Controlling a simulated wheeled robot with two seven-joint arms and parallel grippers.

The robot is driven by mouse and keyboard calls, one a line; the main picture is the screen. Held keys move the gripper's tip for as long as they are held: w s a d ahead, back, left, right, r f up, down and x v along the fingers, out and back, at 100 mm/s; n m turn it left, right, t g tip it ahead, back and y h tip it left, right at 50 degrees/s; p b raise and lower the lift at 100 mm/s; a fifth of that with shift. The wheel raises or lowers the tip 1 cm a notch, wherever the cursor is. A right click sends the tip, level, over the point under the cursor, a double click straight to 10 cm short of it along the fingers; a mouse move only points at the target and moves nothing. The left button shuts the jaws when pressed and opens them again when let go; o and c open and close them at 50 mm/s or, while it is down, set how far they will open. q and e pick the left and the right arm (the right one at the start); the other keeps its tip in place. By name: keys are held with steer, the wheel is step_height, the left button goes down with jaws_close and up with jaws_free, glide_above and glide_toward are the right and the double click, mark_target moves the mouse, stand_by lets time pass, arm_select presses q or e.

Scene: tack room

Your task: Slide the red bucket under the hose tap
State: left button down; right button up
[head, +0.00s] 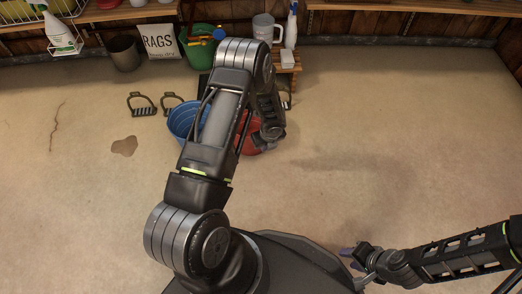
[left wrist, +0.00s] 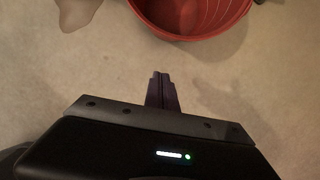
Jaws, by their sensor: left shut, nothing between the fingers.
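The red bucket (head: 249,147) stands on the floor, mostly hidden behind my left arm in the head view. In the left wrist view the red bucket (left wrist: 215,20) shows its open top at the upper edge, cut off by the frame. My left gripper (left wrist: 158,78) is shut and empty, its fingers pointing toward the bucket's near side with a gap of floor between. In the head view its fingers are hidden behind the arm. My right gripper (head: 350,258) is low at the right, far from the bucket; its opening is unclear. I cannot make out the hose tap.
A blue bucket (head: 183,120) stands left of the red one. Stirrups (head: 141,105), a rags bag (head: 160,43), a green tub (head: 197,50) and a brown pot (head: 125,53) lie behind. The right floor is clear.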

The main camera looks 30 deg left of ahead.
arm_select(q)
steer(key=w+a+f+b, duration=0.3)
steer(key=a+f+b, duration=0.2)
steer(key=f, duration=0.4)
steer(key=shift+w+a+f+b, duration=0.15)
steer(key=shift+w+f+b, duration=0.05)
steer(key=shift+f+b, duration=0.2)
